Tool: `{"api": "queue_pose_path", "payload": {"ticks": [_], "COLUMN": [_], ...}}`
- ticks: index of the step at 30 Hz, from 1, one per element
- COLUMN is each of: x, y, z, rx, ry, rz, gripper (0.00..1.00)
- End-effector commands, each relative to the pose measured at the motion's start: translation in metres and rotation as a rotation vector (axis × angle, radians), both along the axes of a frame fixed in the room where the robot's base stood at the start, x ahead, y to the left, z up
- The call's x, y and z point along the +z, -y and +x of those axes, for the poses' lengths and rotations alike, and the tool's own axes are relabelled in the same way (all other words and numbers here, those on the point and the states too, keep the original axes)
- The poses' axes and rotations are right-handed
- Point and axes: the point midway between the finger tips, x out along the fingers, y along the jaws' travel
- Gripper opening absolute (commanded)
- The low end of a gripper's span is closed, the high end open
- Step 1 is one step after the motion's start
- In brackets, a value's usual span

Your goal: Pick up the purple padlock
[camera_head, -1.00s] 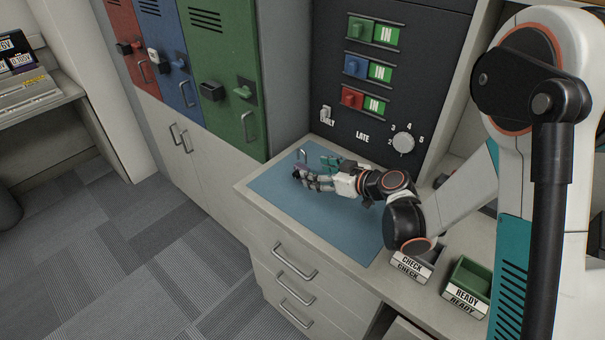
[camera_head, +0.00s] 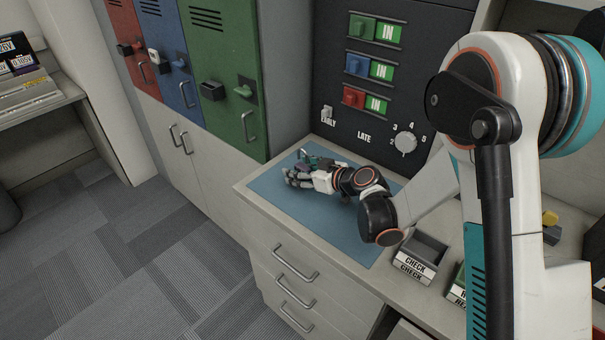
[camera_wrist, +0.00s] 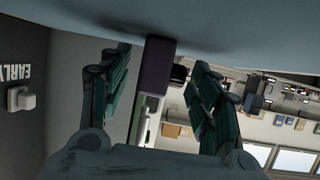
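The purple padlock (camera_wrist: 157,66) stands on the blue mat (camera_head: 275,195) on the counter. In the wrist view, which is upside down, it sits between the two teal finger pads, with a visible gap on either side. In the head view only a small purple part of the padlock (camera_head: 303,168) and its shackle show behind my near finger. My gripper (camera_wrist: 160,85) is open around the padlock, low over the mat; it also shows in the head view (camera_head: 303,172).
A black panel (camera_head: 335,80) with switches and a dial rises behind the mat. Coloured lockers (camera_head: 222,60) are at the left. The mat's front part is clear.

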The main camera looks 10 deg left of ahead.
Motion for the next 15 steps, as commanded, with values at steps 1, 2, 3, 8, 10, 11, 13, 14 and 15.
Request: {"api": "queue_pose_path", "payload": {"ticks": [1,2,3,8,10,11,13,14,15], "x": [0.0001,0.0001,0.0001,0.0004,0.0004,0.0004,0.0004,0.0005,0.0012], "y": [0.0002,0.0002,0.0002,0.0001,0.0001,0.0001,0.0002,0.0002,0.0001], "z": [-0.0001,-0.0001,-0.0001,-0.0001,-0.0001,-0.0001,-0.0001,-0.0001,-0.0002], "rx": [0.000,0.000,0.000,0.000,0.000,0.000,0.000,0.000,0.000], "ry": [0.000,0.000,0.000,0.000,0.000,0.000,0.000,0.000,0.000], "rz": [0.000,0.000,0.000,0.000,0.000,0.000,0.000,0.000,0.000], "gripper": [0.41,0.34,0.25,0.00,0.00,0.00,0.00,0.00,0.00]}}
